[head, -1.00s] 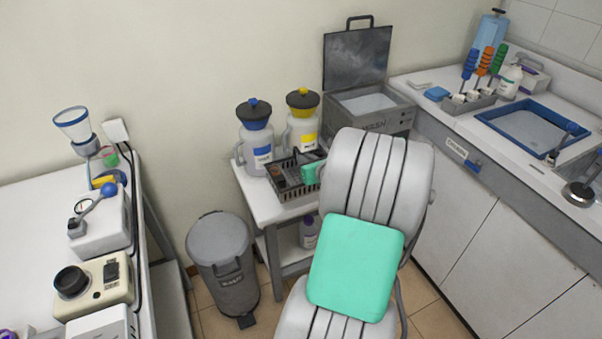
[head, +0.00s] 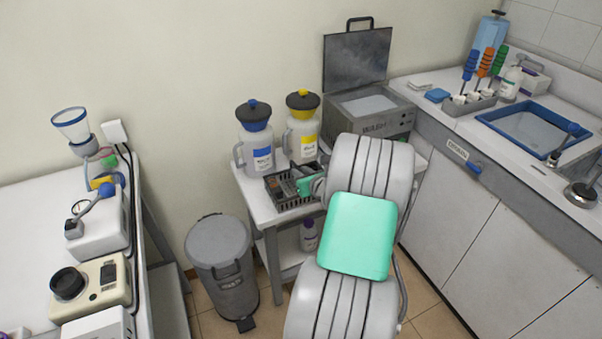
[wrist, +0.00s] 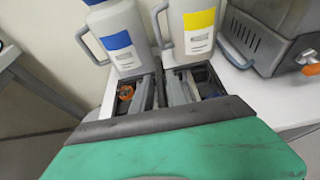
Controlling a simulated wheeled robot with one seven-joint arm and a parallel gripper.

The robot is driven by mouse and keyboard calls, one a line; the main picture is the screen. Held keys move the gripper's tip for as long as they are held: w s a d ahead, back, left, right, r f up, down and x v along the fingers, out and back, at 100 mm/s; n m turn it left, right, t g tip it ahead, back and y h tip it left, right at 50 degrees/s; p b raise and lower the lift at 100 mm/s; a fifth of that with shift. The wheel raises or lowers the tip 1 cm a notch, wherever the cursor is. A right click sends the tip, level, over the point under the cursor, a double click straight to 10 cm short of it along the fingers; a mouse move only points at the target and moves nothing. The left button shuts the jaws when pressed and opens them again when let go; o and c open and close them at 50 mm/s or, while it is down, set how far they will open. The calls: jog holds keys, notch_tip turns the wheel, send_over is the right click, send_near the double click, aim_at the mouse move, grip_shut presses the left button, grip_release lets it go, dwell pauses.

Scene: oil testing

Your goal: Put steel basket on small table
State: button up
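A dark slotted steel basket (head: 291,201) is over the front left part of the small white table (head: 258,208) in the head view. In the wrist view the dark basket frame (wrist: 116,124) shows on both sides of my fingers, with small orange and blue items inside. My gripper (wrist: 163,92) reaches into the basket. Its fingers are close together and appear shut on the basket's middle part. The green hand hides the near side. I cannot tell whether the basket bottom touches the tabletop.
A blue-labelled jug (head: 255,142) and a yellow-labelled jug (head: 303,130) stand close behind the basket. A grey heated bath (head: 375,110) with its lid raised is to the right. A bin (head: 222,265) is at the lower left. A purple-labelled bottle (head: 309,236) stands on the lower shelf.

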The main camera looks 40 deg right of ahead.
jog(key=shift+o, duration=1.2)
jog(key=shift+r, duration=0.15)
jog(key=p+v, duration=0.1)
jog(key=v, duration=1.1)
